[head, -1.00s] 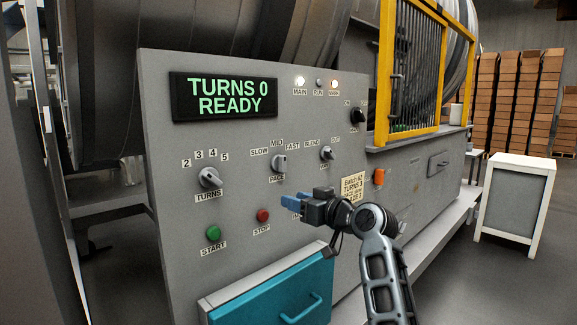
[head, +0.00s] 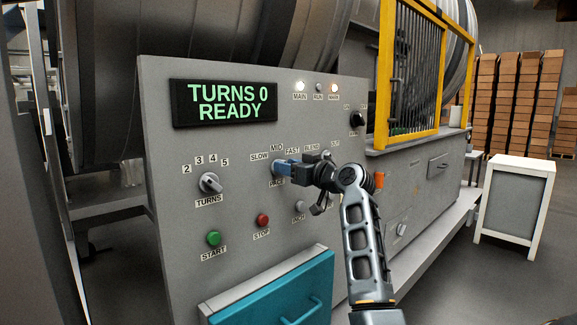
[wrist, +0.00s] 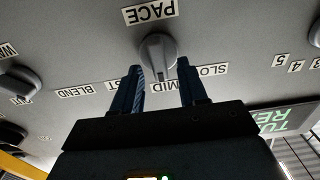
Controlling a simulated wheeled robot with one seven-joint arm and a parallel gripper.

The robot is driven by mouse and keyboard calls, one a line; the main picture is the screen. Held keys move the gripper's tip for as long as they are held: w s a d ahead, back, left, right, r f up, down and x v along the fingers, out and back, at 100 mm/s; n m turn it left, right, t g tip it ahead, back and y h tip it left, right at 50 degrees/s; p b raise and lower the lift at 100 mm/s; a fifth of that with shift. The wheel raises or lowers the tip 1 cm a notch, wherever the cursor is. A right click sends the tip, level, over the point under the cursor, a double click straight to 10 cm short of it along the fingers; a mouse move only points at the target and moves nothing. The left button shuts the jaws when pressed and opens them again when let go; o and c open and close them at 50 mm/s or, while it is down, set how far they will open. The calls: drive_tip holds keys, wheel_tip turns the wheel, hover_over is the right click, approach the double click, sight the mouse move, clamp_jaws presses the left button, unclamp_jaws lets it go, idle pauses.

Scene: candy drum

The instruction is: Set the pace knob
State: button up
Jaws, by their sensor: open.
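The turns knob (head: 210,183) is to the left, the green start button (head: 214,238) and red stop button (head: 262,220) below. The display (head: 223,103) reads TURNS 0 READY. A teal drawer (head: 275,295) juts out below.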

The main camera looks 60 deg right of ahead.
drive_tip(key=shift+w, duration=0.15)
drive_tip(key=shift+c, duration=0.3)
clamp_jaws()
idle(0.3)
drive_tip(key=shift+d+f+m+p, duration=0.15)
drive_tip(key=shift+m+p, duration=0.6)
drive_tip(key=shift+m, duration=0.75)
drive_tip(key=shift+d+r+m+p, duration=0.15)
drive_tip(key=shift+m+p, duration=0.6)
drive_tip(key=shift+m, duration=0.75)
drive_tip(key=shift+d+f+m+p, duration=0.15)
drive_tip(key=shift+m+p, duration=0.6)
drive_tip(key=shift+m, duration=0.75)
